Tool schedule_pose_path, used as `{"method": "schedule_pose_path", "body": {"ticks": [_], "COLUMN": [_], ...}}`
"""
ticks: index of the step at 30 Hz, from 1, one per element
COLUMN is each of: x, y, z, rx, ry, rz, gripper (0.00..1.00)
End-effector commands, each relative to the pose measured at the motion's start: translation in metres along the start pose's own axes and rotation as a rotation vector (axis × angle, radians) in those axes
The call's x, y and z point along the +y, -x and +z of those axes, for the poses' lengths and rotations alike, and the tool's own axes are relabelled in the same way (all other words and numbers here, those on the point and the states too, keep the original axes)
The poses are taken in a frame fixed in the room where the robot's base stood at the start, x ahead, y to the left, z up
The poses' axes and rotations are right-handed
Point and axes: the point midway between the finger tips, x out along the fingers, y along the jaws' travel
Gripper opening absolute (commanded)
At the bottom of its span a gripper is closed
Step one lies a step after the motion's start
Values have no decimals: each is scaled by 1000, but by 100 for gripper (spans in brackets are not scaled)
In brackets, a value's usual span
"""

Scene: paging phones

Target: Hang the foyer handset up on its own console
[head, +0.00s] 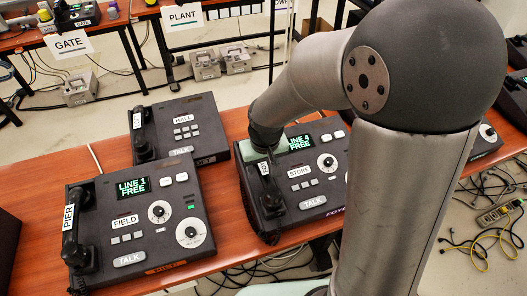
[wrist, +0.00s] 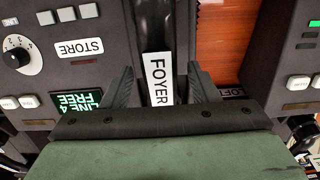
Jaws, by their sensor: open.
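The black foyer handset (wrist: 157,80), with a white FOYER label, lies on the left side of the dark console marked STORE (head: 315,185). It also shows in the head view (head: 270,192), partly covered by my gripper. My gripper (wrist: 160,88) is open, with one finger on each side of the handset at its label; I cannot tell whether they touch it. In the head view my gripper (head: 265,152) points down at the handset's upper end. The STORE console's green screen (head: 300,142) reads LINE 4 FREE.
The FIELD console (head: 140,215) holds a handset marked PIER (head: 72,230) at left. The HALL console (head: 178,128) stands behind it with its own handset (head: 142,133). My arm hides part of the table's right side. Cables (head: 475,235) lie on the floor at right.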

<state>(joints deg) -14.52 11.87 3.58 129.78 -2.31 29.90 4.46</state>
Motion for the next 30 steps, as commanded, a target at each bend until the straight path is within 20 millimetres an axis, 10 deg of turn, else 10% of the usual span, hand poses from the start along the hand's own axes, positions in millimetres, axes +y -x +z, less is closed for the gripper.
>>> {"method": "schedule_pose_path", "body": {"ticks": [12, 22, 30], "x": [0, 2, 57], "y": [86, 112, 114], "z": [-1, 2, 116], "rx": [7, 0, -69], "ry": [0, -3, -172], "rz": [0, 1, 22], "gripper": [54, 54, 54]}}
